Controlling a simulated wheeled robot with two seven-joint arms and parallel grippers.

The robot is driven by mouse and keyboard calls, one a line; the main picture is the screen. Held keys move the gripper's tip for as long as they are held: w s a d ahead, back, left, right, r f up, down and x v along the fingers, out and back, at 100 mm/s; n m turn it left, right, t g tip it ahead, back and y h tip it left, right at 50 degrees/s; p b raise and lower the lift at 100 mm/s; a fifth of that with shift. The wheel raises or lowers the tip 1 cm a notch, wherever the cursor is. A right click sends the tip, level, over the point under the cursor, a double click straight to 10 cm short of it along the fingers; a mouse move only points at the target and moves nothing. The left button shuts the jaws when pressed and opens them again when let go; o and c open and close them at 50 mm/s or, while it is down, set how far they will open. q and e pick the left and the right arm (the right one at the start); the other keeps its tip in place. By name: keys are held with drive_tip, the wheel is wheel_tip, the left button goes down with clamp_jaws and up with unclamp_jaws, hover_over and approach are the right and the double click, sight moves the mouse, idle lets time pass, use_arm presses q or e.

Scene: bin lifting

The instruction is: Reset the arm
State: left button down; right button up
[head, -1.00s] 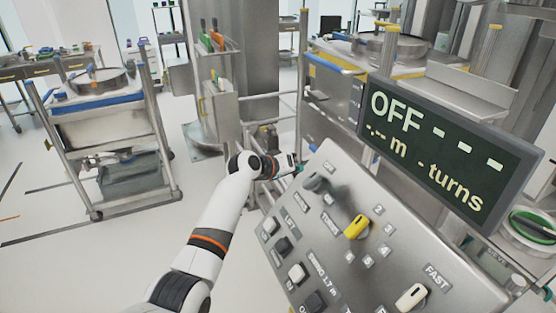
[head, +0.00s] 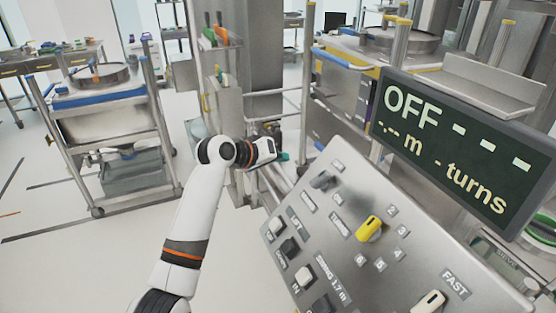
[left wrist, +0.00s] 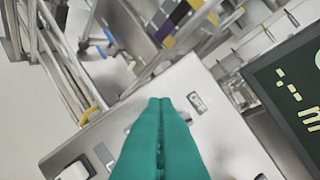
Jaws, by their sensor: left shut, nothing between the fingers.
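My left arm comes in from the bottom of the head view, and its gripper (head: 284,157) is beyond the upper left edge of the control panel. In the left wrist view the green fingers (left wrist: 160,103) are pressed together with nothing between them. The sloped grey control panel (head: 330,240) carries a grey knob (head: 322,181), a yellow knob (head: 370,229), a pale FAST knob (head: 429,302) and several push buttons. The dark display (head: 455,150) above it reads OFF with dashes. The panel also shows in the left wrist view (left wrist: 215,130). My right gripper is not in view.
A metal cart (head: 105,125) with a blue-edged top stands at the left. A steel rack (head: 225,95) with coloured items stands behind my gripper. Steel machinery with a blue rail (head: 345,60) is behind the panel. White floor is open at lower left.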

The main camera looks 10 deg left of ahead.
use_arm(q)
drive_tip(key=shift+s+a+r, duration=0.15)
drive_tip(key=shift+s+r, duration=0.1)
drive_tip(key=shift+s, duration=0.05)
